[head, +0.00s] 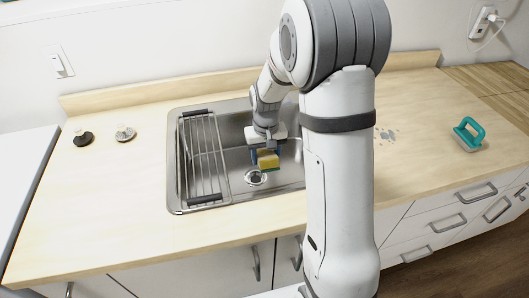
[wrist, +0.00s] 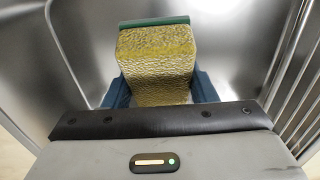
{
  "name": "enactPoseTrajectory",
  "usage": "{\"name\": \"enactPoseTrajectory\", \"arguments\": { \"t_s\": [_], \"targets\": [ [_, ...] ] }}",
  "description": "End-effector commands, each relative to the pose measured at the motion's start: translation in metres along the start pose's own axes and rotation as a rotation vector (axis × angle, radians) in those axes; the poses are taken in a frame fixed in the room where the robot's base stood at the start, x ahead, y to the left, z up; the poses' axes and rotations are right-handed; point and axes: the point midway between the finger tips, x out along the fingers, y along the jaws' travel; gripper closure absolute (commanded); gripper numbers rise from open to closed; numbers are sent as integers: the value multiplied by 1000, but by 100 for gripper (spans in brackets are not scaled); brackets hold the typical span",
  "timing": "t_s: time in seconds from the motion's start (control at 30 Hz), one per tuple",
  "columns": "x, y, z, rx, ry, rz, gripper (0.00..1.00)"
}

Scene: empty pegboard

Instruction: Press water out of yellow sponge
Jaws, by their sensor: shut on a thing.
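The yellow sponge (head: 267,160) has a green layer on one side and is held over the sink (head: 235,194), above the drain. In the wrist view the sponge (wrist: 157,65) fills the upper middle, with its green layer along the top edge. My gripper (head: 266,157) is shut on it, with a blue finger on each side. In the wrist view the fingers of my gripper (wrist: 160,90) touch the left and right sides of the sponge. No dripping water can be made out. The sponge looks apart from the sink floor.
A wire rack (head: 203,158) spans the left part of the sink. Two small knobs, one black (head: 83,138) and one pale (head: 124,133), sit on the left counter. My arm hides the sink's right side.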

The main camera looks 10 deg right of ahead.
Motion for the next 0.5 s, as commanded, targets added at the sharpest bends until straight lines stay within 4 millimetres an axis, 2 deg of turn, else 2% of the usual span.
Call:
{"name": "enactPoseTrajectory", "arguments": {
  "t_s": [0.03,0.5],
  "targets": [
    [9,0,0,0,-1,0,79],
    [56,1,0,2,0,0,79]
  ]
}}
